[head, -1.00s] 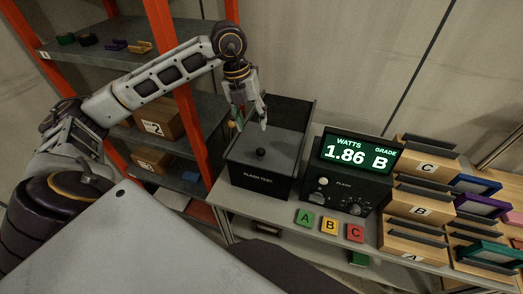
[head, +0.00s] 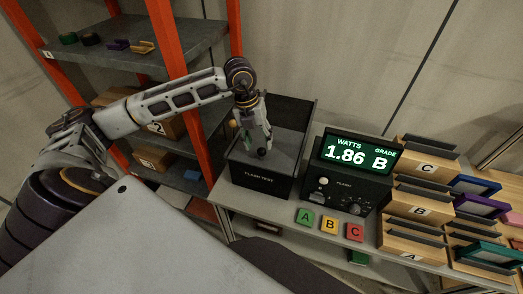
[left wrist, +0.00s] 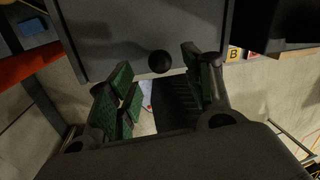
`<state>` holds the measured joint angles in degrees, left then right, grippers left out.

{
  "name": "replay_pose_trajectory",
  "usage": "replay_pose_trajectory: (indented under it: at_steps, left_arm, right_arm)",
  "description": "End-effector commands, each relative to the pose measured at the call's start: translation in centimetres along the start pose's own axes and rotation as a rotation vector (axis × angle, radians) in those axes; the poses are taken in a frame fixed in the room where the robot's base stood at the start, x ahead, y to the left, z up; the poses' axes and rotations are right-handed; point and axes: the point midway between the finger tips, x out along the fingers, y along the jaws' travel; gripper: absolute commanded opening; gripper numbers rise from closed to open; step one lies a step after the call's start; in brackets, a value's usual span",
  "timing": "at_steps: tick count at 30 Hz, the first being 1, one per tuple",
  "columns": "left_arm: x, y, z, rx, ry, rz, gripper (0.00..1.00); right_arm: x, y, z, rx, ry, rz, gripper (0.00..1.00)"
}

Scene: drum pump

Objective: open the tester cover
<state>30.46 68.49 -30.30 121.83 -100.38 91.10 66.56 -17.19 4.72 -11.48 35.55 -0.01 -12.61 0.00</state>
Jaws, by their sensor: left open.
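The dark tester box (head: 250,178) labelled "FLASH TEST" stands on the bench. Its grey cover (head: 285,145) lies flat and closed over the front part. Nothing is between the pads. I cannot tell whether a finger touches the cover. My right gripper is not in view.
A meter (head: 356,153) reading 1.86 WATTS, grade B stands right of the box. Green, yellow and red tiles A, B, C (head: 329,225) lie before it. Wooden trays (head: 412,208) fill the right. An orange-posted shelf (head: 196,100) stands close behind my left arm.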

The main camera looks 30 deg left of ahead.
Motion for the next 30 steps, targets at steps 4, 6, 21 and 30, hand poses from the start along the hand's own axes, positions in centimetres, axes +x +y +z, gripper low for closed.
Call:
replay_pose_trajectory:
  at_steps: [4,6,21,30]
  left_arm:
    - [2.0,0.0,0.0,-0.001,0.003,0.000,0.51]
    - [2.9,0.0,-0.1,-0.001,0.004,0.000,0.51]
    - [5.9,0.0,0.0,-0.001,0.000,0.000,0.51]
    - [5.9,0.0,0.0,-0.001,0.000,0.000,0.38]
  right_arm:
    - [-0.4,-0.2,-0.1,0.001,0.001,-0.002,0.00]
    - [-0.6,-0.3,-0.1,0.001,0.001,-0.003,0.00]
    - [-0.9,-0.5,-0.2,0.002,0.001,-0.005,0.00]
    - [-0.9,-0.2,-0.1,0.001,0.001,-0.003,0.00]
